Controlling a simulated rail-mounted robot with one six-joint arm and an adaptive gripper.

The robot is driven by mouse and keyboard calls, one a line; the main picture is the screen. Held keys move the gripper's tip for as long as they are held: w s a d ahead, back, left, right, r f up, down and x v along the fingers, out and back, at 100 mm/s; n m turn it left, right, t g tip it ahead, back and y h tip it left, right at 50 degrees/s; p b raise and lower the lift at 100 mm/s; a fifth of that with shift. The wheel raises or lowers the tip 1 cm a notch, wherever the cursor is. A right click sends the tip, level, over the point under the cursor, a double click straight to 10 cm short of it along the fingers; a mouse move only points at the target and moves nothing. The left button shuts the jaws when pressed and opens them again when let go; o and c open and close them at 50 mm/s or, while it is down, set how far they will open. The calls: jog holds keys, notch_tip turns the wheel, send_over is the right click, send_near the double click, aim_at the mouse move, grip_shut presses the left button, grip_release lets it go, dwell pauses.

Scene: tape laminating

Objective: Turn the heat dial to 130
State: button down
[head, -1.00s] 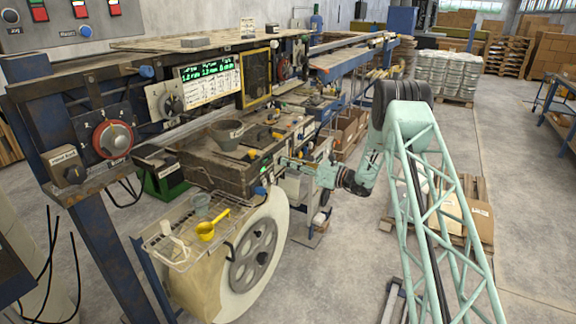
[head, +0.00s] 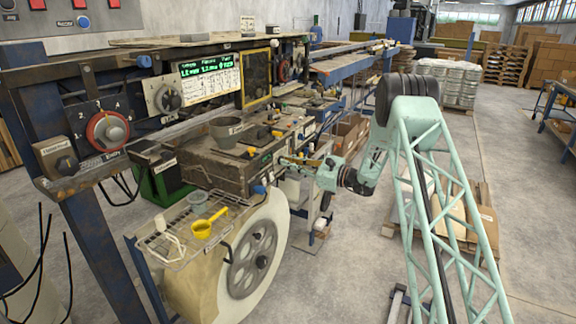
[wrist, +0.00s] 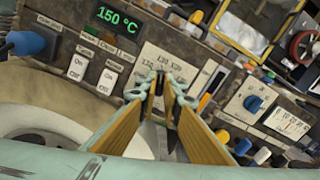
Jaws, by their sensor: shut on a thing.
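The heat dial's white scale plate (wrist: 165,65) is in the middle of the wrist view, with printed numbers partly covered by my fingers. My gripper (wrist: 160,88) is in front of the plate, its two fingers closing together at the dial. It is shut on the dial's knob, which the fingertips almost wholly hide, so where the knob points cannot be read. A green display (wrist: 120,20) left of the plate reads 150 °C. In the head view my gripper (head: 287,161) reaches the machine's front panel from the right, and the dial is too small to make out.
In the wrist view a blue knob (wrist: 28,43) sticks out at the left, white On switches (wrist: 78,67) sit beside the plate, and another dial (wrist: 254,103) is at right. In the head view a wire tray with a yellow scoop (head: 203,228) and a large roll (head: 250,258) are below.

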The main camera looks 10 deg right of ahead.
dwell(0.4)
jog(key=c, duration=2.8)
grip_release()
jog(key=shift+s+d, duration=0.1)
jog(key=shift+v, duration=5.9)
jog(key=shift+r, duration=0.15)
